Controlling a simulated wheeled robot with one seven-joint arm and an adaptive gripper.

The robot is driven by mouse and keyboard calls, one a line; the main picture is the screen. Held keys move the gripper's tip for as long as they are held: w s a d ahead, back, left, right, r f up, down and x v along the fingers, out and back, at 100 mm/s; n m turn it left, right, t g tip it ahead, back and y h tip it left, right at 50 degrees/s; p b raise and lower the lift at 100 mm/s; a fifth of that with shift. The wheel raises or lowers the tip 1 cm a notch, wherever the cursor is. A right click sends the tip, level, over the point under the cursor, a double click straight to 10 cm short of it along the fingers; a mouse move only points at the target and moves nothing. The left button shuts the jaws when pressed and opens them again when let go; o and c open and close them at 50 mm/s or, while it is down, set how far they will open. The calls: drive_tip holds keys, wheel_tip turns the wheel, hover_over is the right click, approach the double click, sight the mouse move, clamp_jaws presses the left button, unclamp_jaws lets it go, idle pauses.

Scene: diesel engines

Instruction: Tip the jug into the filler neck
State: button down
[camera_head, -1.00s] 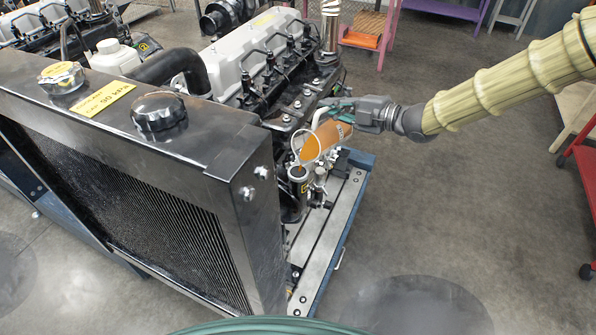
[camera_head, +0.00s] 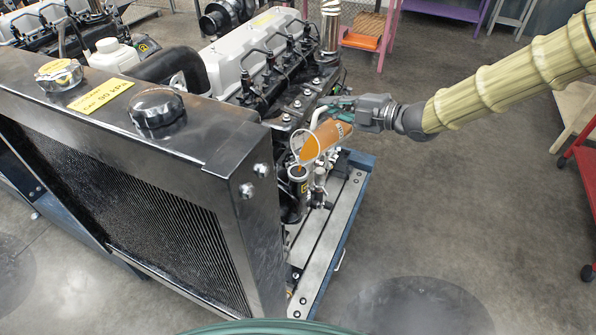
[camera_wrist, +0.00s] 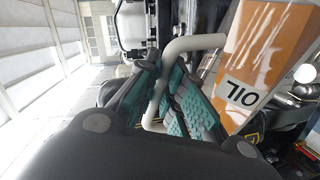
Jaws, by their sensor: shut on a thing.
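The jug (camera_head: 325,138) is clear with orange-brown oil inside, and it is tilted with its mouth down to the left. In the wrist view the jug (camera_wrist: 262,60) shows an OIL label and a pale handle (camera_wrist: 163,88). My gripper (camera_head: 345,104) is shut on that handle; its teal finger pads (camera_wrist: 168,98) lie around it. The filler neck (camera_head: 298,172) is a dark upright tube with a yellow mark, beside the engine. The jug's rim is just above the neck, and orange oil shows at the neck's opening.
A black radiator (camera_head: 150,190) with two caps stands in front of the engine (camera_head: 265,60). A blue-edged stand (camera_head: 335,225) carries the engine. Grey floor (camera_head: 450,220) is open to the right; a red cart (camera_head: 585,200) stands at the far right.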

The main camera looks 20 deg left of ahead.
drive_tip(key=shift+s+a+r+n+b, duration=0.1)
drive_tip(key=shift+s+r+n+b, duration=0.3)
drive_tip(key=shift+b, duration=0.35)
idle(1.2)
drive_tip(key=shift+w+m+p, duration=0.15)
drive_tip(key=shift+m+p, duration=0.15)
drive_tip(key=shift+p, duration=0.4)
drive_tip(key=shift+w+d+f+m+p, duration=0.2)
drive_tip(key=shift+w+f+m+p, duration=0.25)
drive_tip(key=shift+p, duration=0.45)
drive_tip(key=shift+w+d+f+m+g, duration=0.15)
drive_tip(key=shift+w+f+m, duration=0.2)
drive_tip(key=shift+f, duration=0.25)
drive_tip(key=shift+w+f+m+g, duration=0.2)
drive_tip(key=shift+w+f, duration=0.15)
drive_tip(key=shift+f, duration=0.2)
drive_tip(key=shift+w+f+m+p, duration=0.2)
drive_tip(key=shift+w+m+p, duration=0.1)
drive_tip(key=shift+m, duration=0.1)
